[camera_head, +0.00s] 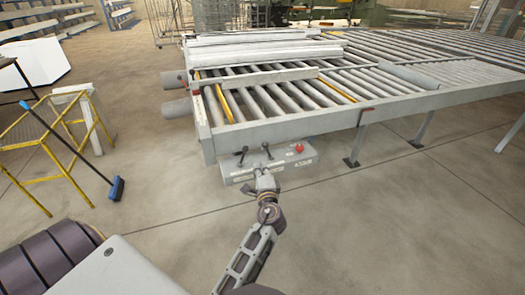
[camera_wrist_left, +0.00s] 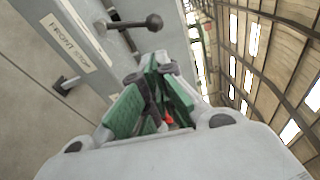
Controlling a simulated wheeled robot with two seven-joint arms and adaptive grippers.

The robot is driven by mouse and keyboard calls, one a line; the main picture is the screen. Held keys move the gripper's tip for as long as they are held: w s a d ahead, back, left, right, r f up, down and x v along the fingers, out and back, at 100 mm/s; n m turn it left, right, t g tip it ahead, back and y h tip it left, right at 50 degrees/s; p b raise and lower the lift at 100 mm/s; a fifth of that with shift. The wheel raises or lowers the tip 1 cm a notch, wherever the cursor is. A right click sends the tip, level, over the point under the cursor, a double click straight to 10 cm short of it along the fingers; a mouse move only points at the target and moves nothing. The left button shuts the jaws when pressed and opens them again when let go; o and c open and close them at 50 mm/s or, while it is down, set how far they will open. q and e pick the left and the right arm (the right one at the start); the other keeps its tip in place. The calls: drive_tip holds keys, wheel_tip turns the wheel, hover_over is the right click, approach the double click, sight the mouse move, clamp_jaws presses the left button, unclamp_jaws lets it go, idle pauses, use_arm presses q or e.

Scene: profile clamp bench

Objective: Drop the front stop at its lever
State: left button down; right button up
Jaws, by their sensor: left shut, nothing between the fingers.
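The grey control box (camera_head: 285,163) is fixed below the front end of the roller table. Two dark ball-ended levers stand on it, a left one (camera_head: 241,152) and a right one (camera_head: 267,149). My left gripper (camera_head: 265,181) is at the box's front side, just below the right lever. In the left wrist view, a "FRONT STOP" label (camera_wrist_left: 68,42) shows beside a dark ball-ended lever (camera_wrist_left: 153,22). My left gripper's green-padded fingers (camera_wrist_left: 160,62) are shut and empty, just short of that ball; contact cannot be told. My right gripper is out of view.
A red button (camera_head: 299,148) sits at the box's right. The roller table (camera_head: 300,122) fills the area above, with pale profiles (camera_head: 250,52) at its back. Floor right of my arm is clear.

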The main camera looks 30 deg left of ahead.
use_arm(q)
drive_tip(key=shift+r, duration=0.2)
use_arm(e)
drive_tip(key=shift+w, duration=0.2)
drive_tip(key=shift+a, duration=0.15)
use_arm(q)
drive_tip(key=shift+w, duration=0.1)
drive_tip(key=p+x, duration=0.1)
drive_tip(key=x, duration=0.7)
drive_tip(key=shift+a, duration=0.15)
drive_tip(key=shift+w+a, duration=0.35)
drive_tip(key=shift+w, duration=0.1)
drive_tip(key=shift+w+a, duration=0.2)
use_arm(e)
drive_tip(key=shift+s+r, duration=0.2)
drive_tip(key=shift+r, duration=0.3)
